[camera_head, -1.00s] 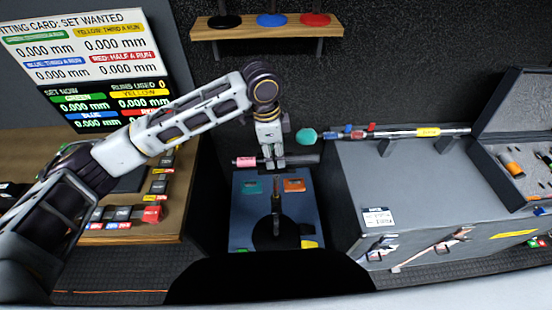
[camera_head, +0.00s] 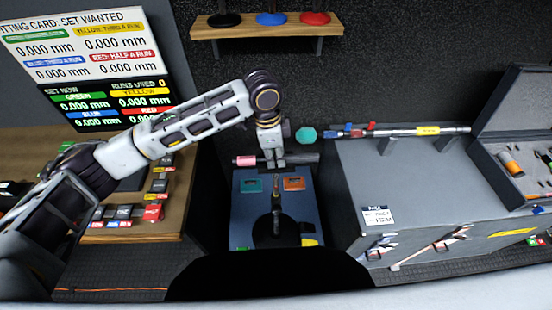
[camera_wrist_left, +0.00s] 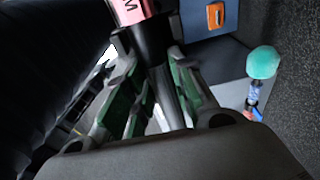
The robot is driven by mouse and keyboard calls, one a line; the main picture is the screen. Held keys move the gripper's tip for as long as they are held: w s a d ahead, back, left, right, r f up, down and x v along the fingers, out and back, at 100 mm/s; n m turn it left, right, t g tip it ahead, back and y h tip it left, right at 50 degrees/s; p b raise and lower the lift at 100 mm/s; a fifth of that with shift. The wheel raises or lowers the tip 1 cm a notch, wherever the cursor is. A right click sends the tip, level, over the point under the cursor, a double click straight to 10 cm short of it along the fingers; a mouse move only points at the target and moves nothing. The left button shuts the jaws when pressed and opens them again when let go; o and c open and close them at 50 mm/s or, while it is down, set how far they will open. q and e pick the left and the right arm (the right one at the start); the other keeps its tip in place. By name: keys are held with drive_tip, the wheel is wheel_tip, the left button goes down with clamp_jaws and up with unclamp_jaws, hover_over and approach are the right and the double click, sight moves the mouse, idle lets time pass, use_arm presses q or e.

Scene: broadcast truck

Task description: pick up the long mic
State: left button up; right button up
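The long mic (camera_head: 246,160) is a dark horizontal tube with a pink band near its left end. It lies above the blue case in the head view. My left gripper (camera_head: 274,162) points down over the tube, right of the pink band. In the left wrist view the mic (camera_wrist_left: 150,40) passes between the green-padded fingers (camera_wrist_left: 155,80). The fingers look closed on its dark part, though the contact is partly hidden. The mic shows no clear lift. My right gripper is in neither view.
A pole with a teal ball end (camera_head: 306,135) rests on the grey cabinet (camera_head: 400,180) at right. An open case (camera_head: 490,150) is beside it. A wooden desk (camera_head: 160,225) is at left, and a wall shelf (camera_head: 265,31) is above. The blue case (camera_head: 240,215) stands below.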

sight(275, 157)
use_arm(q)
clamp_jaws()
drive_tip(key=shift+r, duration=0.15)
wheel_tip(275, 157, up, 10)
drive_tip(key=b, duration=0.1)
idle(0.5)
